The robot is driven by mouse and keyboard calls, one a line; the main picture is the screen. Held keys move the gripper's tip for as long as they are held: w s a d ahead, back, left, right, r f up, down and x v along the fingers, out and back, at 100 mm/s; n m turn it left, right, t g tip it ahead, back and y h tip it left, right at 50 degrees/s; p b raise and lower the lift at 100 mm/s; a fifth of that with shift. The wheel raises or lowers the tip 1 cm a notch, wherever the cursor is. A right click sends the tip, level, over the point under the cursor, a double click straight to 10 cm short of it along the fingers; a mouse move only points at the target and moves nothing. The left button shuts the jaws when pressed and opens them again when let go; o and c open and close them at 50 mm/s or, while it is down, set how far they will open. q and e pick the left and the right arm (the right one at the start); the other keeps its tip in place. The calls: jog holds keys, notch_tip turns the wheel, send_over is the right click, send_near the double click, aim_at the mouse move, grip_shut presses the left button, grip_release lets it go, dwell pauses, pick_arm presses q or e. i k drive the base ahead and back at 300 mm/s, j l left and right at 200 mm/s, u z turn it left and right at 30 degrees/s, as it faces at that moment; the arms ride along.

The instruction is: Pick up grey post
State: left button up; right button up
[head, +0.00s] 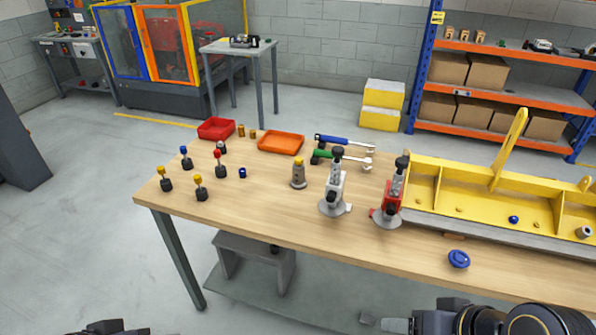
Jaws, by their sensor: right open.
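Several short posts with dark bases stand on the left part of the wooden table (262,210). One with a grey-white top, the grey post (221,148), stands behind the red-topped post (220,166), just below the red tray. Its details are small. Yellow-topped posts (165,181) and a blue-topped post (186,160) stand to the left. My right gripper (378,322) is open at the bottom edge, in front of the table and far from the grey post. Only the dark top of my left arm end (105,327) shows at the bottom left; its fingers are hidden.
A red tray (216,128) and an orange tray (281,143) lie at the back. A grey cylinder with a yellow top (299,174), a white clamp (336,188) and a red clamp (391,198) stand mid-table. A yellow fixture (480,190) fills the right. The table's front left is clear.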

aim_at(299, 181)
jog(key=i+j+z, duration=0.3)
jog(key=j, duration=0.3)
jog(key=i+j+z, duration=0.3)
jog(key=j, duration=0.35)
jog(key=i+j+z, duration=0.15)
jog(key=j, duration=0.2)
jog(key=i, duration=0.5)
